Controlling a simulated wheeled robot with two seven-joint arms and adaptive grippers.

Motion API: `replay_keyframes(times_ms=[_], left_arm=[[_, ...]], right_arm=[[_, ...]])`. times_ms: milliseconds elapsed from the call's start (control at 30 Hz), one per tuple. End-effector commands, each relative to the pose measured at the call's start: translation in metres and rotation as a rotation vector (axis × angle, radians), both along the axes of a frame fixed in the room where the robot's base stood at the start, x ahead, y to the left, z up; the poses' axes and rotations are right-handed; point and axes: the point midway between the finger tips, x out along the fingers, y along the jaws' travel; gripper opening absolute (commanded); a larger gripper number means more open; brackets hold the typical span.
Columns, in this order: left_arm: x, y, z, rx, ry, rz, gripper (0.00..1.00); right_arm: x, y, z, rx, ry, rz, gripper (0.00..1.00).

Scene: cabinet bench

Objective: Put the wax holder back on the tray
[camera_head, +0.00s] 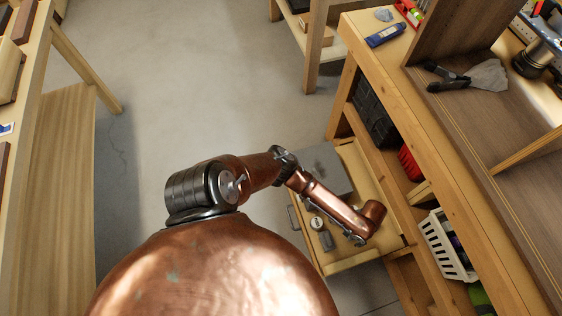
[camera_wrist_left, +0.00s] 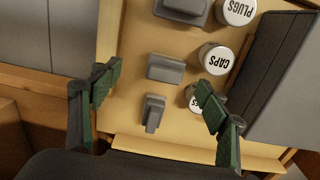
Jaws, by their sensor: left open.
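A light wooden tray or drawer (camera_head: 364,257) stands pulled out from the bench, partly hidden under my left arm in the head view. In the left wrist view, its board (camera_wrist_left: 118,50) carries small grey blocks and white-lidded jars. No label marks the wax holder; I cannot tell which piece it is. A small grey clip-like piece (camera_wrist_left: 153,112) lies nearest, between the lines of my open fingers and apart from them. A grey block (camera_wrist_left: 165,69) lies beyond it. My left gripper (camera_wrist_left: 158,92) is open and empty, with green pads. My right gripper is out of view.
Jars marked CAPS (camera_wrist_left: 215,58) and PLUGS (camera_wrist_left: 236,11) stand at the right, with another jar (camera_wrist_left: 193,98) partly behind the right finger. A large grey box (camera_wrist_left: 287,80) rises beside them. A white basket (camera_head: 444,246) sits on the bench's lower shelf.

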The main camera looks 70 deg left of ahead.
Motion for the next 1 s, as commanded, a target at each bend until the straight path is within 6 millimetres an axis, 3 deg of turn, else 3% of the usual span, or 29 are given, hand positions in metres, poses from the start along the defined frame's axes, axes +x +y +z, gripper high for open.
replay_keyframes(times_ms=[33,200,367,467,567,800,900,1000], left_arm=[[-0.024,-0.011,-0.01,-0.031,0.02,-0.019,0.69],[-0.105,-0.047,-0.024,-0.16,0.032,-0.093,0.69],[-0.169,-0.052,-0.022,-0.243,0.007,-0.11,0.69],[-0.206,-0.037,-0.018,-0.257,-0.014,-0.096,0.69],[-0.244,-0.008,-0.013,-0.239,-0.029,-0.067,0.69],[-0.341,0.085,0.01,-0.103,-0.022,-0.002,0.69],[-0.37,0.113,0.019,-0.049,-0.007,0.009,0.69],[-0.386,0.126,0.026,-0.019,0.005,0.013,0.69]], right_arm=[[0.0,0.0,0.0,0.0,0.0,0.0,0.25],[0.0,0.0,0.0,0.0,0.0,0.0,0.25],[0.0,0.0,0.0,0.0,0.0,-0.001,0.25],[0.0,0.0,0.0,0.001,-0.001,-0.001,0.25],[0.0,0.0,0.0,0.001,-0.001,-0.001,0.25],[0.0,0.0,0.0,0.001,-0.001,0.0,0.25],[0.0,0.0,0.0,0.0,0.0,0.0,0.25],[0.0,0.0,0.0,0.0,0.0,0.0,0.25]])
